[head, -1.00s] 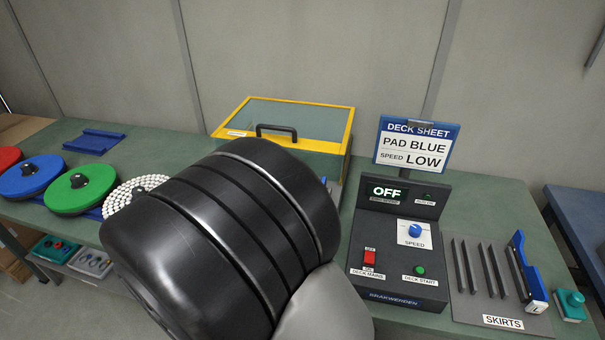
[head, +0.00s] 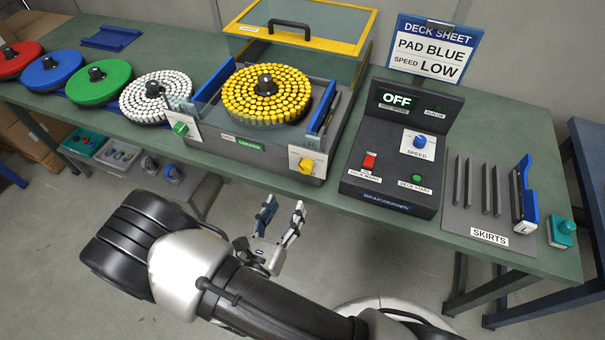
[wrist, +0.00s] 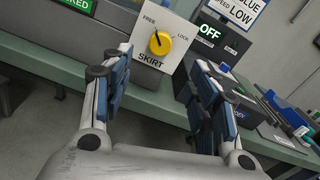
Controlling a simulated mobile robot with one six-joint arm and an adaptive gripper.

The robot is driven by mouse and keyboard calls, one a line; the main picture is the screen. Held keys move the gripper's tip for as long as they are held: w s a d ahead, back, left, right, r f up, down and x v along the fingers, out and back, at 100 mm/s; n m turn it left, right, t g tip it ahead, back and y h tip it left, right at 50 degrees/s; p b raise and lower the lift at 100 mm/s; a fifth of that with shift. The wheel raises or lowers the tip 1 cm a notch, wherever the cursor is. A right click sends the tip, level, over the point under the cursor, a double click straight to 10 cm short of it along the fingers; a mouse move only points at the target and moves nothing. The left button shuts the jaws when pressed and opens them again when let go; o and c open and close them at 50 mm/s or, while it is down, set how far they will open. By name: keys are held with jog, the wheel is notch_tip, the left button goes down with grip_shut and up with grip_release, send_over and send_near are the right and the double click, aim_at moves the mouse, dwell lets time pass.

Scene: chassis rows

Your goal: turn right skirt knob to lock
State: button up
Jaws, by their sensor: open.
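The right skirt knob (head: 306,165) is yellow, on a white plate at the front right of the deck machine (head: 245,145). In the wrist view the yellow knob (wrist: 160,43) sits on a plate marked FREE at left, LOCK at right and SKIRT below. Its dark pointer mark tilts up and slightly left, toward the FREE side. My gripper (head: 284,209) is open and empty in front of the bench, below and apart from the knob. In the wrist view the knob shows between and beyond the open fingers of my gripper (wrist: 161,70).
A yellow brush pad (head: 266,95) lies on the deck under the raised yellow-framed lid (head: 300,38). The control box (head: 395,185) reads OFF. The skirts rack (head: 465,225) is farther right. The bench front is clear.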

aim_at(304, 170)
jog(key=b+x, duration=0.2)
jog(key=x, duration=1)
jog(key=shift+w+d, duration=0.1)
jog(key=shift+c, duration=0.6)
jog(key=c, duration=0.9)
